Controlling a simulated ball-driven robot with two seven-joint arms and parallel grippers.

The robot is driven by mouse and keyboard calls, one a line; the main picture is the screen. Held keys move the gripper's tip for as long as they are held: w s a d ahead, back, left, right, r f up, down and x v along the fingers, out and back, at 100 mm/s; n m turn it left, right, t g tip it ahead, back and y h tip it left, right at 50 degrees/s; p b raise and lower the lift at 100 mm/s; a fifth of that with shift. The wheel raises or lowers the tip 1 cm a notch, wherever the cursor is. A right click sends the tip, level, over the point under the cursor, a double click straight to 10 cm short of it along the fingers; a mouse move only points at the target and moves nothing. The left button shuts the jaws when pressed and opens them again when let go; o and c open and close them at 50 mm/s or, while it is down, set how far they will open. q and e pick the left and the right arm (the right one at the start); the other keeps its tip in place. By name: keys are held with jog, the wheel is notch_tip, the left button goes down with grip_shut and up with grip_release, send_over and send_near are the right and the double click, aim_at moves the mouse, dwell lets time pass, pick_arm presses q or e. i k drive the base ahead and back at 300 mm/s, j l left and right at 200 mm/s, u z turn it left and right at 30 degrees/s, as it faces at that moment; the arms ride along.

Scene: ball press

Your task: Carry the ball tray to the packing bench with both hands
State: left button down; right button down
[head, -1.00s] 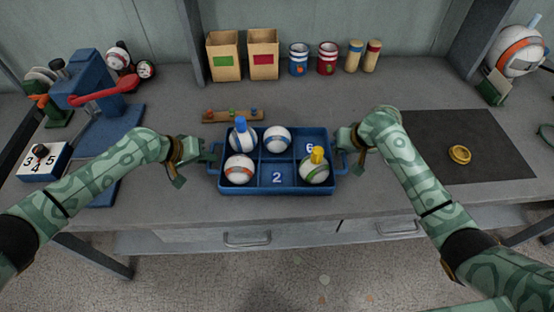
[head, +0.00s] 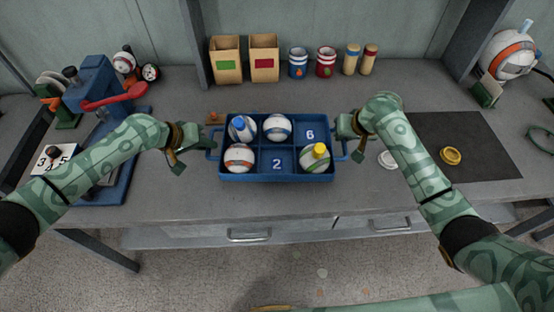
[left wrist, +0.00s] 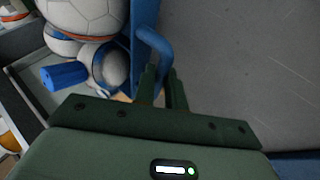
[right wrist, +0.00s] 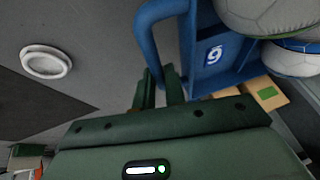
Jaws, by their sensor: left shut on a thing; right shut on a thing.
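The blue ball tray (head: 277,177) is in the middle of the head view, roughly level above the grey bench top. It has six compartments and holds several white striped balls, one with a blue cap (head: 238,124) and one with a yellow cap (head: 319,150). The cells marked 2 and 6 are empty. My left gripper (head: 206,146) is shut on the left handle, seen in the left wrist view (left wrist: 152,42). My right gripper (head: 345,148) is shut on the right handle, seen in the right wrist view (right wrist: 160,14). The gap under the tray is hard to judge.
A blue press with a red lever (head: 114,98) stands left, beside a number block (head: 55,158). Boxes (head: 226,60), striped cans (head: 298,63) and cylinders line the back. A dark mat (head: 470,125) with a yellow ring (head: 451,156) lies right; a white ring (head: 387,159) lies near my right arm.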

aim_at(441, 123)
jog(key=i+l+z, duration=0.1)
jog(key=l, duration=0.25)
jog(key=i+l, duration=0.1)
jog(key=l, duration=0.3)
jog(key=i+l+z, duration=0.15)
jog(key=l, duration=0.2)
jog(key=i+l+z, duration=0.1)
jog(key=l, duration=0.25)
jog(key=i+l, duration=0.1)
jog(key=l, duration=0.25)
jog(key=i+l+z, duration=0.15)
jog(key=l, duration=0.2)
